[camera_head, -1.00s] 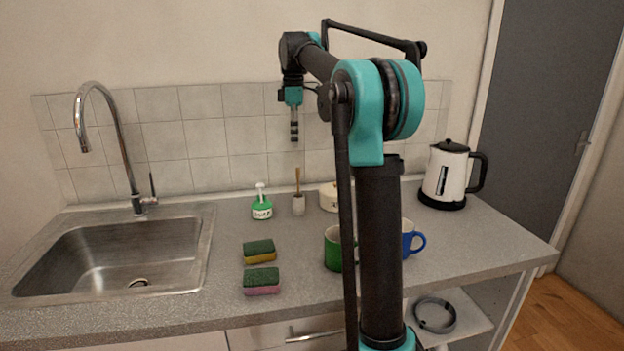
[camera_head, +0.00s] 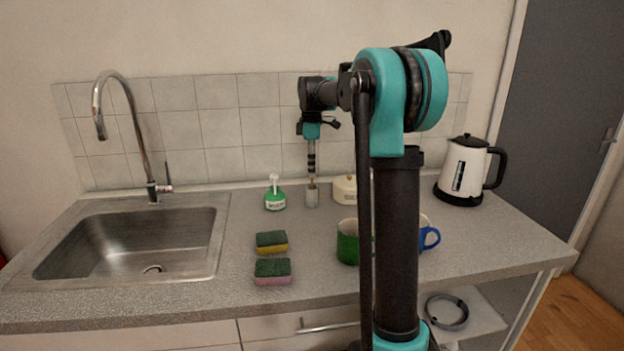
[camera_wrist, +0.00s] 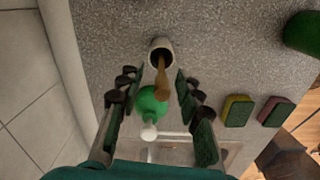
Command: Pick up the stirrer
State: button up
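The stirrer (camera_wrist: 162,82) is a wooden stick standing in a small pale cup (camera_wrist: 153,45) in the wrist view. In the head view the cup (camera_head: 312,198) stands near the back wall, and only a little of the stirrer (camera_head: 312,183) shows above it. My gripper (camera_head: 311,168) points down just above the cup. In the wrist view my gripper (camera_wrist: 157,77) is open, with its dark fingers on either side of the stirrer. I see a gap between the stirrer and each finger. How far the stick reaches inside the cup is hidden.
A green soap bottle (camera_head: 275,197) stands left of the cup, and a cream lidded pot (camera_head: 344,190) stands close on its right. Two sponges (camera_head: 271,240) and a green mug (camera_head: 347,243) are nearer the front. The tiled wall (camera_head: 240,130) is close behind.

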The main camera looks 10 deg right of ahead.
aim_at(312, 183)
notch_tip(312, 183, down, 4)
jog(key=shift+s+d+f, duration=0.1)
jog(key=shift+f, duration=0.05)
grip_shut()
dwell(0.3)
